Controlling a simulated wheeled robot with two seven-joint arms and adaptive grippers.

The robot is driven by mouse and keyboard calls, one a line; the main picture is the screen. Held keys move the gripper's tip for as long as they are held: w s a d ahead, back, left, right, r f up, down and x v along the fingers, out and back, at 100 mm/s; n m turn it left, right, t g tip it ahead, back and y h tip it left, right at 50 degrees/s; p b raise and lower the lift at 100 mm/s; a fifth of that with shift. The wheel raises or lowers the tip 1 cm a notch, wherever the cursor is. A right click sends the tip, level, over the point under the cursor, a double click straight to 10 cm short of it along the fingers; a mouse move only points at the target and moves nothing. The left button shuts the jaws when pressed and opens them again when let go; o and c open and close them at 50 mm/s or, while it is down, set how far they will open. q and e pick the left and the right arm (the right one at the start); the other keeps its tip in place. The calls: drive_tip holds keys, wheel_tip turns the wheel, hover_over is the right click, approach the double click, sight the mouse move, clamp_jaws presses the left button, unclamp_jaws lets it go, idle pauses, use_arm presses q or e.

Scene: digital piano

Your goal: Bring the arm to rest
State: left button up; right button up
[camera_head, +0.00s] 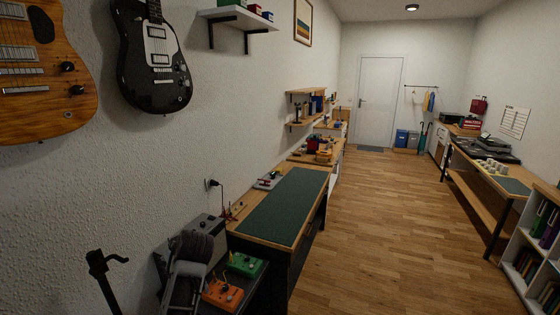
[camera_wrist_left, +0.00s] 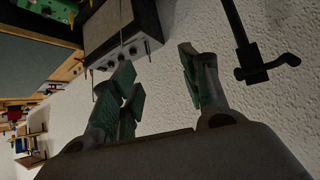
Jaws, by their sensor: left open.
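My left gripper (camera_wrist_left: 160,85) is open and empty in the left wrist view, with its green-padded fingers spread apart. In the head view my left arm and gripper (camera_head: 184,268) show at the lower left, in front of a grey amplifier (camera_head: 205,232) and left of the pedals; the fingertips are hard to make out there. The amplifier, with a row of knobs, also shows beyond the fingers in the left wrist view (camera_wrist_left: 125,30). My right gripper is in neither view.
A black stand with a hook (camera_head: 105,270) stands left of my gripper, close to the wall. A green pedal (camera_head: 245,264) and an orange pedal (camera_head: 222,294) lie to the right. A workbench with a green mat (camera_head: 287,205) is beyond. The wooden floor (camera_head: 375,230) is clear.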

use_arm(q)
drive_tip(key=s+d+f+m+g+h, duration=0.1)
drive_tip(key=s+d+f+m+h, duration=0.15)
drive_tip(key=s+f, duration=0.35)
drive_tip(key=s+d+f+m+h, duration=0.1)
drive_tip(key=s+f+m, duration=0.2)
drive_tip(key=s+f, duration=0.3)
drive_tip(key=s+d+f+m+g+h, duration=0.1)
drive_tip(key=s+d+f+m+h, duration=0.15)
drive_tip(key=s, duration=0.55)
drive_tip(key=s+d+f+m+g+h, duration=0.1)
drive_tip(key=s+d+f+m, duration=0.2)
drive_tip(key=s, duration=0.6)
wheel_tip(320, 180, down, 33)
drive_tip(key=s+g, duration=0.2)
drive_tip(key=s+a+f, duration=0.2)
drive_tip(key=s+f, duration=0.8)
drive_tip(key=s, duration=0.1)
drive_tip(key=s+a+f+g, duration=0.1)
drive_tip(key=s+a+f, duration=0.1)
drive_tip(key=s+f, duration=0.8)
drive_tip(key=shift+s+a+f+m, duration=0.15)
drive_tip(key=shift+s+m, duration=0.15)
drive_tip(key=shift+s, duration=0.5)
drive_tip(key=shift+s, duration=0.15)
